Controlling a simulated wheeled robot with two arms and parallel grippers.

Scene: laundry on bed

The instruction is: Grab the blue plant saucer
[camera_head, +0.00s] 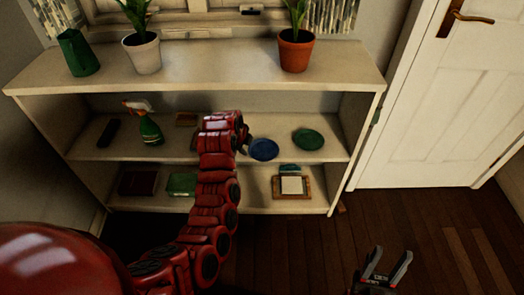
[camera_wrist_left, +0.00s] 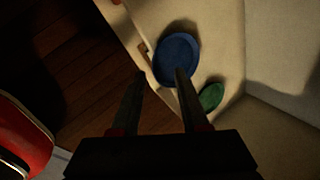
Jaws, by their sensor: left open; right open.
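The blue plant saucer (camera_head: 264,149) lies on the middle shelf of the white shelf unit. In the left wrist view the blue saucer (camera_wrist_left: 175,58) lies near the shelf's front edge, beyond my fingertips. My left gripper (camera_head: 246,143) is just left of the saucer in the head view, mostly hidden by its own arm. In the wrist view my left gripper (camera_wrist_left: 159,74) is open and empty; one fingertip overlaps the saucer's lower edge in the picture. I cannot tell whether it touches. My right gripper (camera_head: 385,268) is open and empty, low over the floor.
A green saucer (camera_head: 308,139) lies right of the blue one. A spray bottle (camera_head: 149,128) stands left on the same shelf. Two potted plants (camera_head: 143,55) and a green vase (camera_head: 78,53) stand on the top board above. Dark wooden floor (camera_head: 290,250) is open in front.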

